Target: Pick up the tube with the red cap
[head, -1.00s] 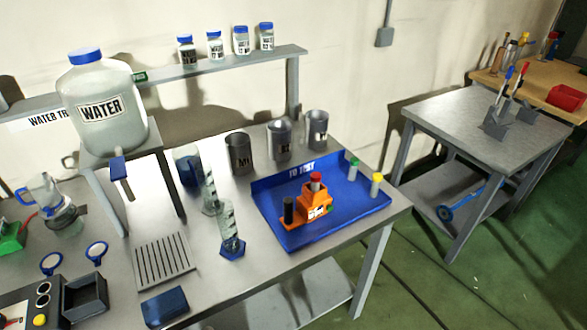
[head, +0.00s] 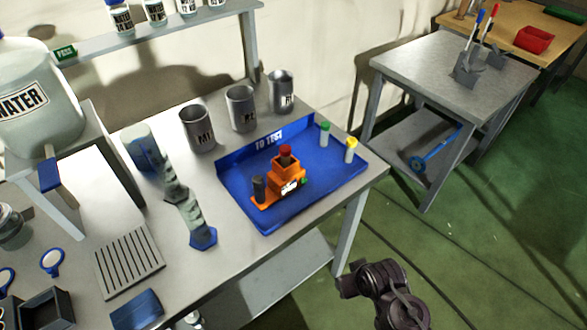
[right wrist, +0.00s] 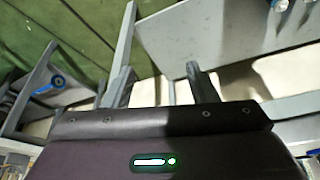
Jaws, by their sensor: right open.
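The tube with the red cap (head: 285,150) stands upright in an orange holder (head: 287,172) on the blue "TO TEST" tray (head: 235,195). Its lower part is hidden inside the holder. My right gripper (right wrist: 162,88) shows in the right wrist view with its two dark fingers apart and nothing between them. In the head view, a dark part of my right arm (head: 385,292) is at the bottom right, in front of the table and well apart from the tube. My left gripper is not in view.
A black-capped tube (head: 259,188) stands at the holder's left. Green-capped (head: 324,133) and yellow-capped (head: 351,149) tubes stand at the tray's right. Metal beakers (head: 241,108) line up behind. Green floor is open at right.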

